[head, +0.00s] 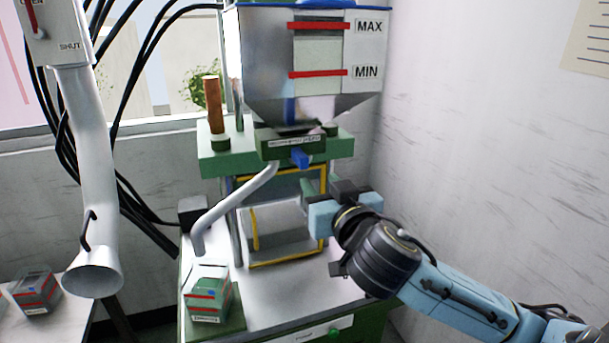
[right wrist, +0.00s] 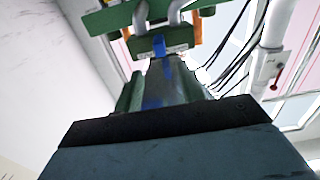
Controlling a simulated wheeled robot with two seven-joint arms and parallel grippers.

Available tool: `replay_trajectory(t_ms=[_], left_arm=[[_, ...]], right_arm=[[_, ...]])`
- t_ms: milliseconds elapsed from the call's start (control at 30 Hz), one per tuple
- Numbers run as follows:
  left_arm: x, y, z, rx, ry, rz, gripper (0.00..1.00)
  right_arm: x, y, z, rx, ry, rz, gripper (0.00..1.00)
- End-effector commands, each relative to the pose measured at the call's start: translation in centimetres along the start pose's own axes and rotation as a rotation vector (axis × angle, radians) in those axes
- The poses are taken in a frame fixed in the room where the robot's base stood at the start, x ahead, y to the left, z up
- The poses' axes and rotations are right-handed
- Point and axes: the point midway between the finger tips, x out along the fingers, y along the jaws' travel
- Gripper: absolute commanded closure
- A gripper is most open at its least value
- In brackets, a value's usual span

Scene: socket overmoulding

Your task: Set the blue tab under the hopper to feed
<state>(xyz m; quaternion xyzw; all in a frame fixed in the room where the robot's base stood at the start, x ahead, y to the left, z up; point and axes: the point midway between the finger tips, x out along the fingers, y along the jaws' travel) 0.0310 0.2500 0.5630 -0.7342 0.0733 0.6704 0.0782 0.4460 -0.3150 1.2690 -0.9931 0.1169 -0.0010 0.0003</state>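The blue tab (head: 300,158) sticks out of the front of the dark green block (head: 290,143) under the hopper (head: 262,75). In the right wrist view, which looks upside down, the blue tab (right wrist: 160,46) shows above the dark edge of my gripper, on the labelled block. The wording on that block is too small to read. My right gripper (head: 345,203) is below and to the right of the tab, apart from it, in front of the machine frame. Its fingers are not clear enough to tell open from shut. My left gripper is not in view.
A curved grey pipe (head: 235,203) comes down left of the yellow-edged frame (head: 256,240). A green and grey box (head: 208,293) stands at the bench's front left. A white duct (head: 92,190) hangs further left. A bare wall (head: 480,150) bounds the right side.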

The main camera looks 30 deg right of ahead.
Motion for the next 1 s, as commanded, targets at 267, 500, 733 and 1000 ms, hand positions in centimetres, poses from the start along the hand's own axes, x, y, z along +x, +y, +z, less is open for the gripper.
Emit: replay_trajectory(t_ms=[267, 500, 733, 1000], left_arm=[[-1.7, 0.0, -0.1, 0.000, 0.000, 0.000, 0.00], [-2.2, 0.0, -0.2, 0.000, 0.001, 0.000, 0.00], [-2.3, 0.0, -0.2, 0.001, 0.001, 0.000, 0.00], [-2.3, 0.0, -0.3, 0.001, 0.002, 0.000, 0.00]], right_arm=[[5.9, 0.1, -0.5, -0.003, 0.000, 0.004, 0.60], [9.0, 0.1, -0.3, -0.001, -0.001, 0.003, 0.60], [10.0, 0.1, -0.2, -0.002, -0.002, 0.001, 0.60], [10.0, 0.1, -0.1, -0.001, -0.002, 0.001, 0.67]])
